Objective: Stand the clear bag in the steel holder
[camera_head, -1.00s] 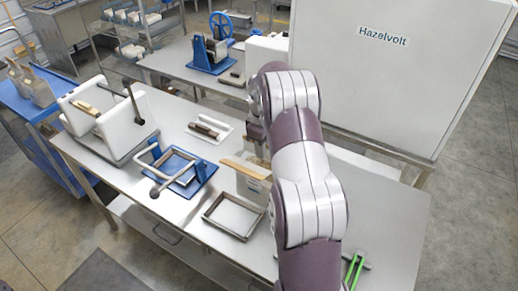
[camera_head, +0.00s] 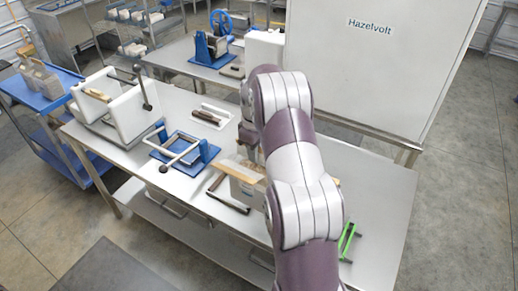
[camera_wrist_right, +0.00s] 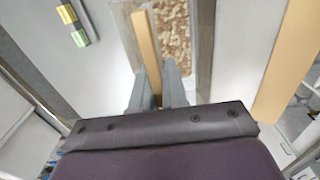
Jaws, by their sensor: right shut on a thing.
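The clear bag (camera_head: 242,189), with a wooden strip along its top, stands over the steel holder (camera_head: 229,207), a low rectangular frame on the table. The bag hides the holder's right part; I cannot tell whether the bag's bottom is inside the frame. My right gripper (camera_head: 247,150) reaches down to the bag's top, partly hidden by my arm. In the right wrist view the fingers (camera_wrist_right: 160,92) are shut on the wooden strip (camera_wrist_right: 147,48). Brown chunks (camera_wrist_right: 170,28) show beside the strip. My left gripper is out of view.
A blue stand with a metal frame (camera_head: 184,149) is left of the holder. A white tray with a dark bar (camera_head: 210,116) lies behind. A white block fixture (camera_head: 110,105) stands far left. A green tool (camera_head: 347,240) lies right. The large Hazelvolt cabinet (camera_head: 375,60) stands behind.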

